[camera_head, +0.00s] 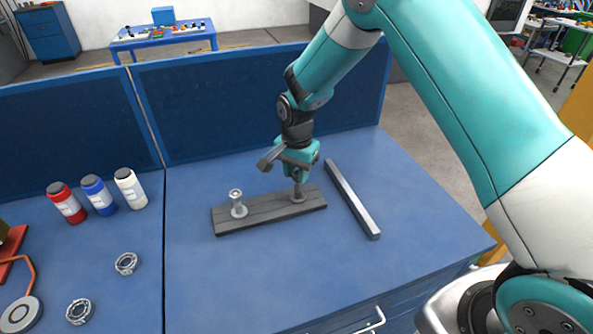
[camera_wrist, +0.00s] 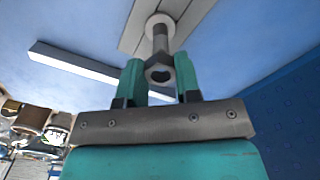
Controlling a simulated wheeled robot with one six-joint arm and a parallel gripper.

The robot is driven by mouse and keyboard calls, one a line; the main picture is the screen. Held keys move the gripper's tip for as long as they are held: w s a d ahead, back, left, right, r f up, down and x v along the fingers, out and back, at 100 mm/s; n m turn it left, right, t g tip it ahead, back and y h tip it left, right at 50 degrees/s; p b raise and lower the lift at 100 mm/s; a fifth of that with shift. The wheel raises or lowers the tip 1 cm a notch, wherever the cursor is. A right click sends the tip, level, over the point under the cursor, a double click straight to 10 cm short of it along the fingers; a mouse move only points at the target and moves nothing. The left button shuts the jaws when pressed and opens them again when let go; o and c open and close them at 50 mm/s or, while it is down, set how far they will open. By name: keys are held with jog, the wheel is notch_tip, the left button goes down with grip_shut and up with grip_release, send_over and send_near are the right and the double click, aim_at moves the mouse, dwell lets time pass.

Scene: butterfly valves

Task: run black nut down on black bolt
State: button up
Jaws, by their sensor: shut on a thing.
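A dark grey board (camera_head: 262,215) lies on the blue bench with two upright bolts. The right one, the black bolt (camera_head: 297,189), stands under my gripper (camera_head: 299,172) and is partly hidden by it. In the wrist view the bolt's shaft (camera_wrist: 160,42) rises from a round collar at the board. My gripper (camera_wrist: 160,78) points down over it, its teal fingers shut on the black nut (camera_wrist: 159,74) at the bolt's free end. How far the nut is threaded on cannot be told.
A lighter bolt (camera_head: 238,204) stands at the board's left end. A long grey bar (camera_head: 352,200) lies right of the board. Two metal rings (camera_head: 126,263) and several bottles (camera_head: 98,194) are at left. A blue partition (camera_head: 250,100) stands behind. The bench in front is clear.

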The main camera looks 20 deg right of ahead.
jog(key=shift+f+b, duration=0.5)
jog(key=shift+f, duration=0.25)
dwell(1.4)
jog(key=m, duration=0.6)
jog(key=shift+w+m, duration=0.15)
jog(key=shift+m, duration=0.15)
jog(key=m, duration=0.5)
jog(key=shift+w, duration=0.1)
jog(key=o, duration=0.7)
